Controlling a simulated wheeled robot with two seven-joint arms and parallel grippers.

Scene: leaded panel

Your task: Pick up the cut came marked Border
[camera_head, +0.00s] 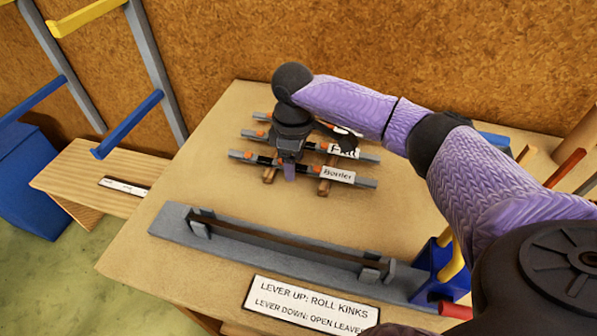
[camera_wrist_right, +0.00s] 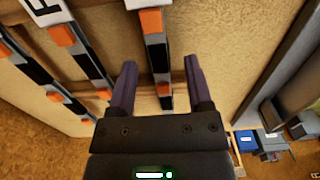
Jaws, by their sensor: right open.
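The cut came marked Border (camera_head: 365,182) is the front one of three grey bars on the bench, with a white label, orange bits and a dark middle stretch. It lies across wooden supports. My right gripper (camera_head: 289,173) points down over its dark stretch, left of the label. In the right wrist view my right gripper (camera_wrist_right: 160,63) is open, with the Border came (camera_wrist_right: 156,56) running between its two fingers and a gap on each side. The gripper hides part of the came in the head view. My left gripper is not in view.
Two other cames lie just behind, the middle one with a white label (camera_head: 343,150). A grey fixture (camera_head: 170,222) with a dark channel stands in front, with a blue lever block (camera_head: 436,262) at its right end. Bare bench lies between fixture and cames.

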